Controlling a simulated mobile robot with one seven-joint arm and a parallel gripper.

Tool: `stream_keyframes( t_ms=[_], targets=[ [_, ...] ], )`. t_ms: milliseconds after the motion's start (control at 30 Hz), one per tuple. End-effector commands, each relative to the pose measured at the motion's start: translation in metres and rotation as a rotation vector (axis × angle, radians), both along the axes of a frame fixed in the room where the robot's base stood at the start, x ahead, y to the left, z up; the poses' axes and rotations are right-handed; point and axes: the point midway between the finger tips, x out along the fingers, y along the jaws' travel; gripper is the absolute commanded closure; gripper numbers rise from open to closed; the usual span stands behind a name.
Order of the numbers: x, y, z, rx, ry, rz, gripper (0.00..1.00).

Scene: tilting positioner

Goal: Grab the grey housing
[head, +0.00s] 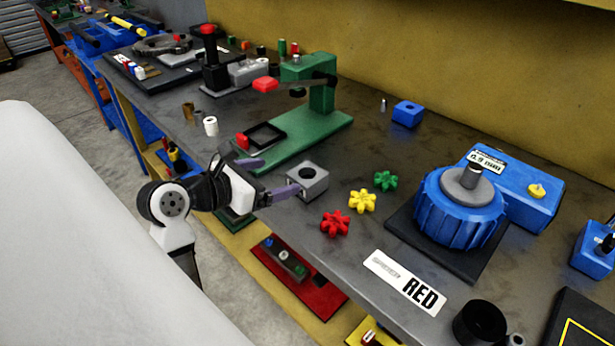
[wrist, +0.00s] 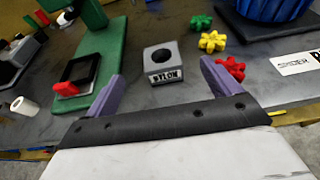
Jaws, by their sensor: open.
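The grey housing (head: 308,182) is a small block with a round hole in its top. It sits on the dark bench top, left of the red star-shaped piece. In the wrist view the housing (wrist: 163,64) has a label reading NYLON on its front face. My gripper (head: 272,178) is open, with its purple fingers spread and pointing toward the bench's back. In the wrist view the housing lies ahead of and between the two fingertips (wrist: 160,72), with nothing gripped. In the head view one finger overlaps the housing's near left side; whether it touches cannot be told.
Red (head: 335,223), yellow (head: 362,201) and green (head: 386,180) star pieces lie to the right. A green press (head: 318,95) on a green base stands behind left. Bare bench lies behind the housing.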

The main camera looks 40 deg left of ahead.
Motion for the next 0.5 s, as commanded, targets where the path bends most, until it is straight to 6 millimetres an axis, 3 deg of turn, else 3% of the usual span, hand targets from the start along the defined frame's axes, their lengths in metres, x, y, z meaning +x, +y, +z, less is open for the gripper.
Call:
stream_keyframes(
  t_ms=[167,500],
  targets=[
    [0.006,0.007,-0.018,0.006,0.063,0.020,0.11],
    [0.064,0.001,-0.041,0.005,0.060,0.019,0.11]
  ],
)
